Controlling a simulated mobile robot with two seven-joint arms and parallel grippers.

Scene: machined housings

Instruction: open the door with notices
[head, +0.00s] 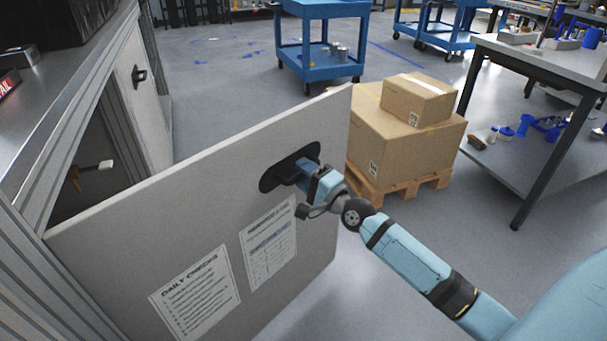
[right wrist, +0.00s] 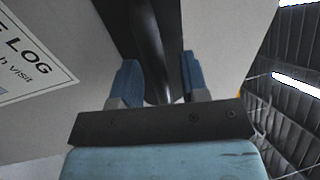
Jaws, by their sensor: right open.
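The grey door with notices (head: 120,240) stands swung well out from the cabinet at the left in the head view. Two white notices, one headed "Daily Checks" (head: 197,296) and another sheet (head: 269,243), are on its face. A dark handle (head: 290,167) is near its free edge. My right gripper (head: 303,174) is at the handle; in the right wrist view its two blue fingers (right wrist: 157,85) are apart, with the dark handle bar (right wrist: 150,50) between them. Contact cannot be told. My left gripper is out of view.
The open cabinet (head: 88,150) has a dark inside, and a second door with a handle (head: 138,76) beyond. Cardboard boxes (head: 405,135) on a pallet stand just beyond the door's free edge. A workbench (head: 540,70) is at the right, a blue cart (head: 322,50) behind.

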